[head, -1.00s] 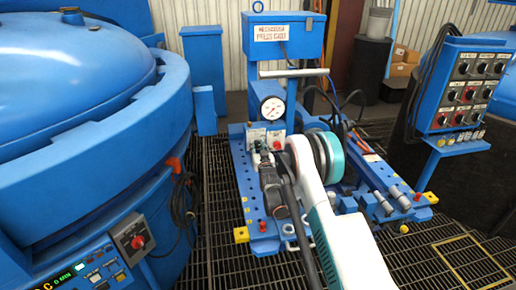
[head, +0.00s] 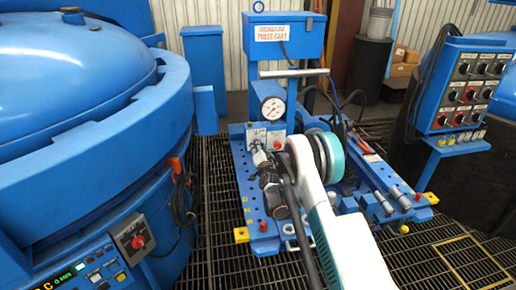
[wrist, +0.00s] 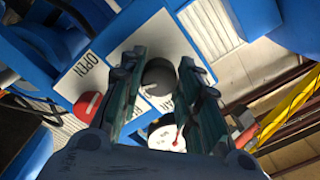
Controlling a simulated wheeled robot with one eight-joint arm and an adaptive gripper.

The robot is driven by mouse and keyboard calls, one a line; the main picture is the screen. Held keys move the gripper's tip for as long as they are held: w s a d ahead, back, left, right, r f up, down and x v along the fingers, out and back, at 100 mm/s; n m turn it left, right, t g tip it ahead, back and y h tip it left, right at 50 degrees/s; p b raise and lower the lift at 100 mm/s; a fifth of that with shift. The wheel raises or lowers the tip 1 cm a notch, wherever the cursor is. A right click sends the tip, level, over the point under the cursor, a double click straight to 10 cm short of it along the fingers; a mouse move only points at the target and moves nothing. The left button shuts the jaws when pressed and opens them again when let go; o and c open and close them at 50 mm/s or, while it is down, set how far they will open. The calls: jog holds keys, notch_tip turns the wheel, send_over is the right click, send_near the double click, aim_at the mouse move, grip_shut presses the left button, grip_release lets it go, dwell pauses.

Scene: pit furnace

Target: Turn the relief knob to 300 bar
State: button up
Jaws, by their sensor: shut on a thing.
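The dark grey round knob (wrist: 158,76) sits between the two fingers of my gripper (wrist: 160,88) in the wrist view, in front of a white label plate (wrist: 128,62). My gripper is shut on this knob; its marks and pointer cannot be read. Part of the gauge (wrist: 165,137) shows between the fingers in the wrist view.
A red knob (head: 278,145) sits close to the right of my gripper; it also shows in the wrist view (wrist: 87,104), beside a plate reading OPEN. A blue post and box (head: 284,38) stand behind. The blue furnace (head: 85,130) is at left, a switch panel (head: 467,90) at right.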

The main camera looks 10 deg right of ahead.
jog(key=shift+m, duration=0.8)
jog(key=shift+f, duration=0.1)
jog(key=o, duration=1.1)
jog(key=shift+d, duration=0.1)
jog(key=shift+c, duration=0.2)
jog(key=shift+s, duration=0.1)
jog(key=s, duration=1.2)
